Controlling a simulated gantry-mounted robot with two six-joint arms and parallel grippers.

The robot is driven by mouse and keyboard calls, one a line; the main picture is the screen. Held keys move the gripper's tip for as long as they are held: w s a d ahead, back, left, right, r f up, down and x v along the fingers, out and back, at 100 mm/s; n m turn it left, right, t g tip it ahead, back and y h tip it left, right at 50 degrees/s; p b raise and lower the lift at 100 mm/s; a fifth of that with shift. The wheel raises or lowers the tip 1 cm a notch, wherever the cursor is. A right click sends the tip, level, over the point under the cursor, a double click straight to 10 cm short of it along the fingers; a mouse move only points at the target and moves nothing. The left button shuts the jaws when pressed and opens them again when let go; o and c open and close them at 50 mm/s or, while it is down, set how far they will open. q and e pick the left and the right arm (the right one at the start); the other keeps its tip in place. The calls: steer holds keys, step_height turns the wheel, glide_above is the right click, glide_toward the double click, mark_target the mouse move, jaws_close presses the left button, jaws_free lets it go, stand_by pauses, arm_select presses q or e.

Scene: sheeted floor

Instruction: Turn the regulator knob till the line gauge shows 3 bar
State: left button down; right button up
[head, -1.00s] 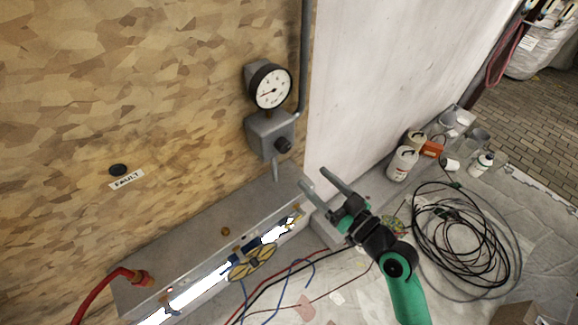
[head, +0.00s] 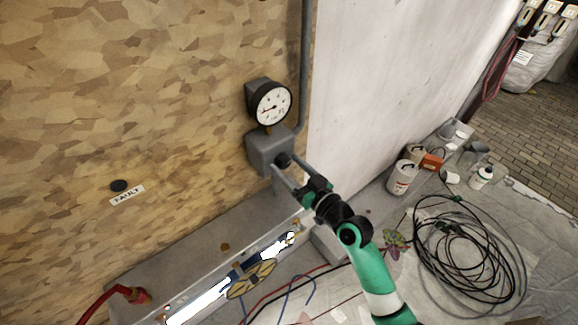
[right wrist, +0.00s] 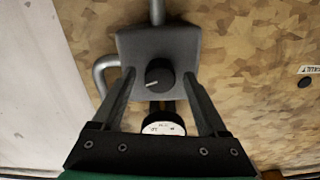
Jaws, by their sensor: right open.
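The round line gauge (head: 271,105) has a white dial and a black rim and is mounted on the chipboard wall. Its needle points to the lower left; the numbers are too small to read. Below it is the grey regulator box (head: 264,150) with the black regulator knob (head: 283,160). My right gripper (head: 283,167) is open, with its fingertips at the knob. In the right wrist view the knob (right wrist: 159,76), with a pale mark line, lies between the two spread fingers (right wrist: 160,90). The gauge (right wrist: 163,127) is partly hidden there. My left gripper is not in view.
A grey ledge (head: 190,262) runs below, with a red hose (head: 112,291) at its left. A grey pipe (head: 304,65) runs up beside the gauge. Coiled black cable (head: 468,245) and several containers lie on the sheeted floor at right.

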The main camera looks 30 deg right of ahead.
steer(key=shift+c, duration=0.2)
jaws_close()
steer(key=shift+m, duration=0.4)
steer(key=m+p, duration=0.1)
steer(key=m, duration=0.4)
steer(key=shift+r+p, duration=0.1)
steer(key=shift+p, duration=0.3)
steer(key=m+p, duration=0.1)
steer(key=m, duration=0.3)
steer(key=shift+m, duration=0.4)
steer(key=shift+o, duration=0.2)
jaws_free()
